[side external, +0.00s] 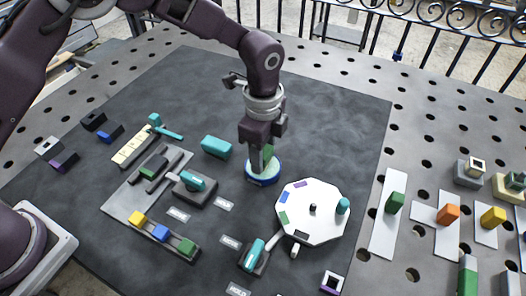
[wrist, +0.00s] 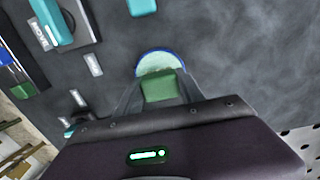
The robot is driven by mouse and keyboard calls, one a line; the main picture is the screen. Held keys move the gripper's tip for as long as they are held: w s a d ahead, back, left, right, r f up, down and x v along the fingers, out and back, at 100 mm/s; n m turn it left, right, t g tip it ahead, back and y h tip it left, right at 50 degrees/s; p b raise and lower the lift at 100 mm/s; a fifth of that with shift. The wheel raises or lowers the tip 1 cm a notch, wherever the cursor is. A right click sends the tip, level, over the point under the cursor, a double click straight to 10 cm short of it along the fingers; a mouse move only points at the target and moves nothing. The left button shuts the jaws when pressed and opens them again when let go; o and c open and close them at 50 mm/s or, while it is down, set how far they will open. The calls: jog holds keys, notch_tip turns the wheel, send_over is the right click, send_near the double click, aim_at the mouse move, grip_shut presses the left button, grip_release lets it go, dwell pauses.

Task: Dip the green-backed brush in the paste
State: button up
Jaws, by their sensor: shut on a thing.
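My gripper (side external: 261,158) points down in the side external view and is shut on the green-backed brush (side external: 267,153). In the wrist view the green back of the brush (wrist: 160,86) sits between the fingertips (wrist: 160,95). The paste (side external: 259,172) is a pale green disc in a round blue-rimmed dish (side external: 262,181), directly under my gripper. The dish also shows in the wrist view (wrist: 160,53), partly covered by the brush. The brush is over or in the dish. Its lower end is hidden, so I cannot tell whether it touches the paste.
A teal block (side external: 216,146) lies left of the dish. A white octagonal turntable (side external: 318,222) stands to its right, near. A grey tray (side external: 150,205) with coloured blocks is at left. White strips with coloured blocks (side external: 395,202) stand at right. The dark mat behind the dish is clear.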

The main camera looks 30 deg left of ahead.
jog(key=shift+f, duration=0.55)
dwell(0.9)
jog(key=shift+r, duration=3.6)
